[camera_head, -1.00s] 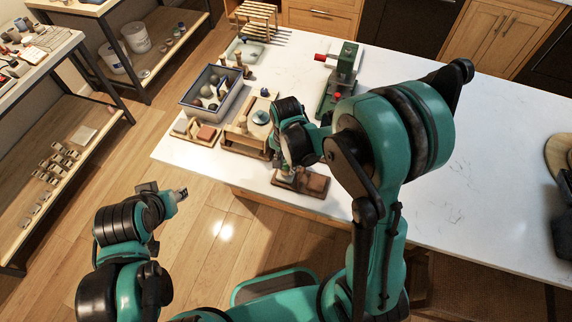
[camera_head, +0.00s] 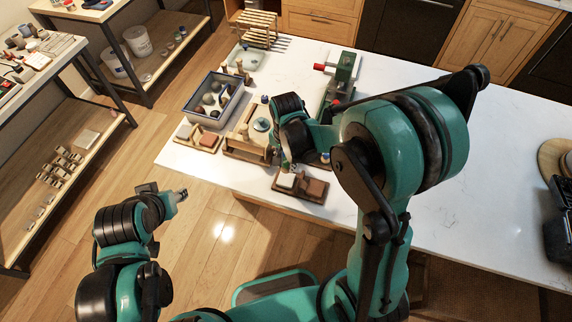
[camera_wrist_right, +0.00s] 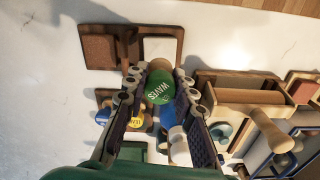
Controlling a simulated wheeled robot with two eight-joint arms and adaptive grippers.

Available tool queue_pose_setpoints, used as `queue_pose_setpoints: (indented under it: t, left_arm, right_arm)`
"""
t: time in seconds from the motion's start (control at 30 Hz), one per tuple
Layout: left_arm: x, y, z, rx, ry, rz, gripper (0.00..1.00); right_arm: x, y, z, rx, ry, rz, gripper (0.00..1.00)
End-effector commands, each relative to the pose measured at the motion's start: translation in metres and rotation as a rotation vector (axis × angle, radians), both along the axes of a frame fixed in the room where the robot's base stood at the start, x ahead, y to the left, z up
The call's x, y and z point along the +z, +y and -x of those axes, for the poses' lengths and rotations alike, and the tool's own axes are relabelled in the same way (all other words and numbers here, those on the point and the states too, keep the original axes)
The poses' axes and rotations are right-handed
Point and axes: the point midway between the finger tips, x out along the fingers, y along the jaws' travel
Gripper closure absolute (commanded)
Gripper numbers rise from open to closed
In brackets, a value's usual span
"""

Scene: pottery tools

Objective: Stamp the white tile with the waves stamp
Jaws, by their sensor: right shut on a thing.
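The white tile (camera_head: 286,181) lies on a dark wooden board (camera_head: 288,192) near the table's front edge, beside a red-brown tile (camera_head: 314,187). The wrist view shows the white tile (camera_wrist_right: 161,48) and the brown tile (camera_wrist_right: 99,49) beyond the fingertips. My right gripper (camera_head: 284,163) is shut on the waves stamp (camera_wrist_right: 160,87), whose green top reads "WAVES". It is just behind the white tile in the head view. Any mark on the tile is too small to tell. My left gripper (camera_head: 180,195) hangs over the floor, away from the table; its jaw opening is unclear.
Other stamps with blue (camera_wrist_right: 102,116) and yellow (camera_wrist_right: 137,119) tops stand near the right gripper. A wooden frame with a roller (camera_head: 245,148), a blue-rimmed tub (camera_head: 213,96) and a green press (camera_head: 343,75) are around it. The table's right side is largely clear.

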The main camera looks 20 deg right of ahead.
Motion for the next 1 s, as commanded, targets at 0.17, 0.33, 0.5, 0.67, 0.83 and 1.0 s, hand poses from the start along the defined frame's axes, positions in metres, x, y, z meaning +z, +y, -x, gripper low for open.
queue_pose_setpoints:
  t: [0.17,0.33,0.5,0.67,0.83,1.0]
  left_arm:
    - [0.000,0.000,0.000,0.000,0.000,0.000,0.60]
    - [-0.007,0.000,0.000,0.000,0.000,0.000,0.60]
    - [-0.024,0.000,0.000,0.000,0.000,0.000,0.60]
    - [-0.040,0.000,0.000,0.000,0.000,0.000,0.60]
    - [-0.046,0.000,0.000,0.000,0.000,0.000,0.60]
    - [-0.044,0.000,0.000,0.000,0.000,0.000,0.60]
  right_arm:
    - [0.000,0.000,0.000,0.000,0.000,0.000,0.99]
    - [-0.008,0.000,0.000,0.000,0.000,0.000,0.99]
    - [-0.025,0.000,0.000,0.000,0.000,0.000,0.99]
    - [-0.043,0.000,0.000,0.000,0.000,0.000,0.99]
    - [-0.050,0.000,0.000,0.000,0.000,0.000,0.99]
    - [-0.048,0.000,0.000,0.000,0.000,0.000,0.99]
